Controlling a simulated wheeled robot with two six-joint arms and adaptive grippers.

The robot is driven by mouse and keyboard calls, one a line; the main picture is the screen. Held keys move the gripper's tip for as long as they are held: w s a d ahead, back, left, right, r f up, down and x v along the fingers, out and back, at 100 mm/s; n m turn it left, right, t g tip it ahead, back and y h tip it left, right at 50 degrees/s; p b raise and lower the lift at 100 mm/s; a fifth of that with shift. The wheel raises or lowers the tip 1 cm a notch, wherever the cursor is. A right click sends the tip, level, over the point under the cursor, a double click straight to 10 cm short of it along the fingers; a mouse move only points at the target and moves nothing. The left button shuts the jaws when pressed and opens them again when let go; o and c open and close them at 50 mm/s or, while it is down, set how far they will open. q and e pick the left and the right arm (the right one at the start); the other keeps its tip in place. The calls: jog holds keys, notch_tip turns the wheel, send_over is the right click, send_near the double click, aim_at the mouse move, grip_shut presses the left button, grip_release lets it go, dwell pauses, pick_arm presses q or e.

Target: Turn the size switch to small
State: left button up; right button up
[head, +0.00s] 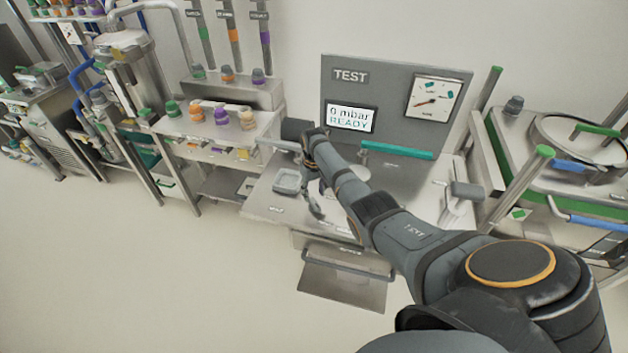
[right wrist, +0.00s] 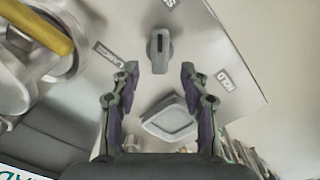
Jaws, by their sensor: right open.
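The grey size switch (right wrist: 158,50) shows in the right wrist view as a knob with an elongated grip, on a light metal worktop (right wrist: 205,40). Around it are the labels LARGE (right wrist: 106,53) on the left, MED (right wrist: 224,80) on the right and a partly cut-off one starting with S (right wrist: 169,3) at the top. My right gripper (right wrist: 159,74) is open, its fingertips on either side of the knob's near end, apart from it in the picture. My left gripper is not in view.
A square grey dish (right wrist: 172,120) is close to the right gripper; it also shows in the head view (head: 288,181). A yellow handle (right wrist: 40,28) is at the wrist view's left. The TEST panel (head: 385,75) stands behind, its display (head: 350,117) reading 0 mbar READY.

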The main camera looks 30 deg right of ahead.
aim_at(314, 202)
notch_tip(314, 202, up, 8)
dwell(0.6)
